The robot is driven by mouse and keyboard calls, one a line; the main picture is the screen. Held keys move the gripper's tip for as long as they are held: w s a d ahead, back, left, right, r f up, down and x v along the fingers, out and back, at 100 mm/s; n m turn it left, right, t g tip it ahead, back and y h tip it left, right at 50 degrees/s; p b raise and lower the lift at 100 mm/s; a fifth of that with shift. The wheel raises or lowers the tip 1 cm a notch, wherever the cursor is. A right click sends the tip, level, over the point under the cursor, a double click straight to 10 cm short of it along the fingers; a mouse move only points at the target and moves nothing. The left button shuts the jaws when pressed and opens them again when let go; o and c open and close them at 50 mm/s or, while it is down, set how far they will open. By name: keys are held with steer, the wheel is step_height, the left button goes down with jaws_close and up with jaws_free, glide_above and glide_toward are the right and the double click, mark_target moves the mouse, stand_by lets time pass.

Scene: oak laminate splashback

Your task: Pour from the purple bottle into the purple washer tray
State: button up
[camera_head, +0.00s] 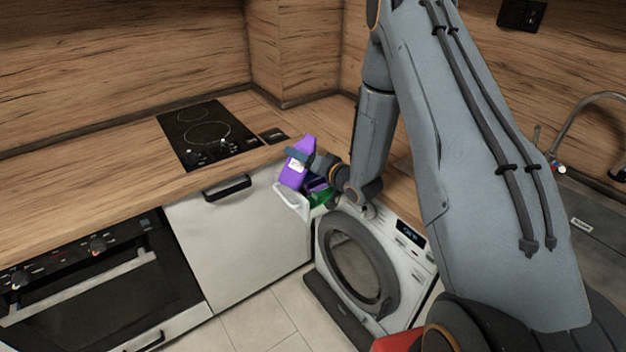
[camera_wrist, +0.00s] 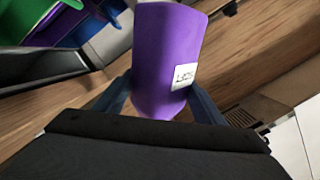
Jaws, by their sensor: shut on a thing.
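The purple bottle (camera_head: 297,163) is held above the front of the washer's pulled-out drawer (camera_head: 291,200). It leans slightly in the head view and carries a small white label. My gripper (camera_head: 297,155) is shut on it, with a finger on either side of the bottle (camera_wrist: 168,60) in the wrist view. In the drawer, a green compartment (camera_head: 321,196) and a purple one (camera_head: 317,184) show partly, behind the bottle and my gripper. In the wrist view the green (camera_wrist: 40,22) and purple (camera_wrist: 72,4) parts are at the upper left. No stream of liquid is visible.
The washer (camera_head: 405,262) has its round door shut. A wooden counter (camera_head: 100,190) with a black hob (camera_head: 208,135) runs behind and to the left. A white cabinet (camera_head: 240,245) and an oven (camera_head: 100,280) stand left. A sink tap (camera_head: 590,110) is at right.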

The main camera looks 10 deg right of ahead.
steer(key=shift+s+a+f+m+g, duration=0.1)
steer(key=shift+a+f+m+g, duration=0.2)
steer(key=shift+m, duration=0.6)
stand_by(2.3)
steer(key=shift+f+m+y, duration=0.4)
steer(key=shift+f+m, duration=0.2)
steer(key=shift+f, duration=0.7)
stand_by(1.2)
steer(key=shift+s+f+m+g, duration=0.1)
steer(key=shift+f+m+g, duration=0.25)
steer(key=shift+m, duration=0.35)
stand_by(1.6)
